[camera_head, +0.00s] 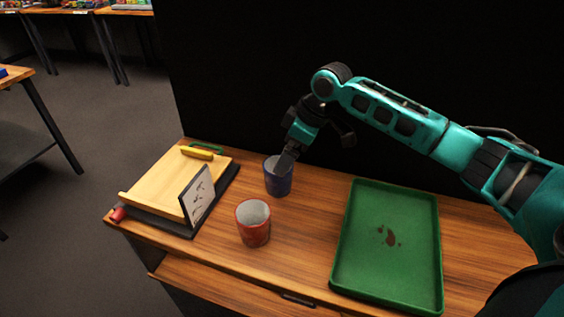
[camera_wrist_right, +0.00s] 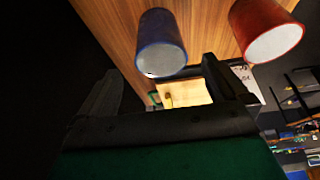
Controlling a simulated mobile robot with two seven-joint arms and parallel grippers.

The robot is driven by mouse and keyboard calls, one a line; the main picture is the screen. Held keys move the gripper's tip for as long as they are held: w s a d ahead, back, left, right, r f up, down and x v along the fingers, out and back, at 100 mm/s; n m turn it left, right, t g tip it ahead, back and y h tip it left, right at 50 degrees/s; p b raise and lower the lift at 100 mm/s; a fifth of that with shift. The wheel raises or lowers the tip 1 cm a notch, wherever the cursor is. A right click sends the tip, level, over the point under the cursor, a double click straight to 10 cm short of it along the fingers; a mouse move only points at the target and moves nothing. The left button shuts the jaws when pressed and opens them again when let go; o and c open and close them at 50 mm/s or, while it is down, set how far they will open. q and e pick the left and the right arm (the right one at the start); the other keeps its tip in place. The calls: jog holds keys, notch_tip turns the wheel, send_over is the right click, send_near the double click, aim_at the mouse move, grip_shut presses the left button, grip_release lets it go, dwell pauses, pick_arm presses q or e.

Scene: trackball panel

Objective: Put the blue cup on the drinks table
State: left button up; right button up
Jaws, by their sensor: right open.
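The blue cup (camera_head: 278,180) stands upright on the wooden table (camera_head: 305,215), near its back edge. My right gripper (camera_head: 318,147) is open at the cup, with one dark finger in front of the cup's rim in the head view. In the right wrist view the blue cup (camera_wrist_right: 160,45) lies ahead of the two spread fingers (camera_wrist_right: 165,82), with nothing held between them. I cannot tell whether a finger touches the cup. My left gripper is not in view. Which table is the drinks table is not clear from these frames.
A red cup (camera_head: 253,224) stands in front of the blue cup. A wooden board with a white card (camera_head: 196,195) is at the left, and a green tray (camera_head: 344,245) at the right. Other tables (camera_head: 35,85) stand across the grey floor at the far left.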

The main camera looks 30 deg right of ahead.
jog(key=shift+v, duration=2.15)
jog(key=shift+s+a, duration=0.1)
